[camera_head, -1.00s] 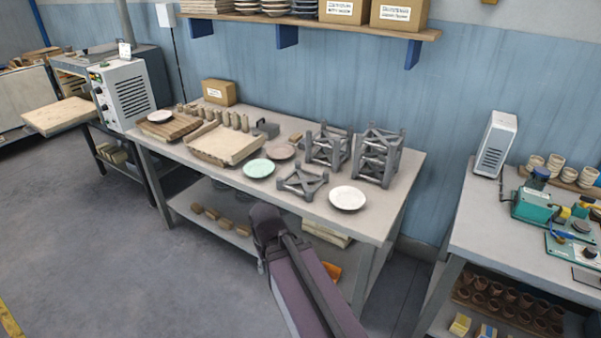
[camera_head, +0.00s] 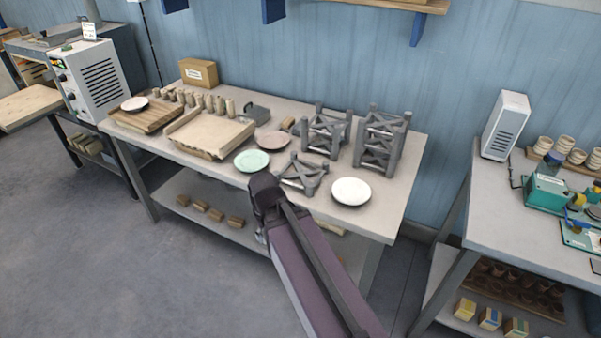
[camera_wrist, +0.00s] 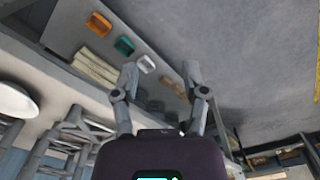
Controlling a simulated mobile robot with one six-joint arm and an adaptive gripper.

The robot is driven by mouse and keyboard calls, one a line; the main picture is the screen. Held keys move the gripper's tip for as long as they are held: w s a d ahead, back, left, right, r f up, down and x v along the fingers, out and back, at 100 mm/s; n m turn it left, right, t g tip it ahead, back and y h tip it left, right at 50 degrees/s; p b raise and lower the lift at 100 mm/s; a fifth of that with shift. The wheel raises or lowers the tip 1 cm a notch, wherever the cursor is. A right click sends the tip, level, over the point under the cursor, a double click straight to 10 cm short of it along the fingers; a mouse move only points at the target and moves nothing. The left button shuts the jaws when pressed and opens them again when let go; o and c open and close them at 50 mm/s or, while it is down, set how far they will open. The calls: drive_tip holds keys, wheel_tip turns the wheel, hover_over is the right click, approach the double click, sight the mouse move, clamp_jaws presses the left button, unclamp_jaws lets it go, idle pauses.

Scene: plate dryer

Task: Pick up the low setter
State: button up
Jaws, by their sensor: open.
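The low setter (camera_head: 303,174) is a short grey frame with corner posts and crossed bars. It stands on the table near the front edge, between a green plate (camera_head: 251,161) and a white plate (camera_head: 351,191). My arm's dark end lies just in front of it. My gripper (camera_wrist: 160,72) is open and empty in the wrist view, its two fingers apart and pointing toward the table's lower shelf. Grey setter bars (camera_wrist: 78,135) show at the lower left there; I cannot tell which setter each belongs to. In the head view my arm hides most of the gripper.
Two taller grey setters, a middle one (camera_head: 325,136) and a tall one (camera_head: 380,142), stand behind the low setter. A pinkish plate (camera_head: 273,140) and a pale board (camera_head: 211,134) lie left. The table's (camera_head: 392,214) front right corner is bare.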

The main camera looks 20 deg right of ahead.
drive_tip(key=shift+o, duration=1.2)
drive_tip(key=w+d+r+t+p, duration=0.1)
drive_tip(key=w+d+r+t, duration=0.1)
drive_tip(key=w+d, duration=0.8)
drive_tip(key=w+d+r+m+t+p, duration=0.1)
drive_tip(key=w+d+r+t, duration=0.1)
drive_tip(key=w+d, duration=0.9)
drive_tip(key=shift+w+d+t+h, duration=0.15)
drive_tip(key=shift+d+t+h, duration=0.15)
drive_tip(key=shift+d, duration=0.4)
drive_tip(key=shift+f, duration=0.15)
drive_tip(key=b, duration=0.5)
approach(303, 178)
drive_tip(key=shift+x, duration=1.05)
drive_tip(key=shift+b+x, duration=1.25)
drive_tip(key=shift+x, duration=0.2)
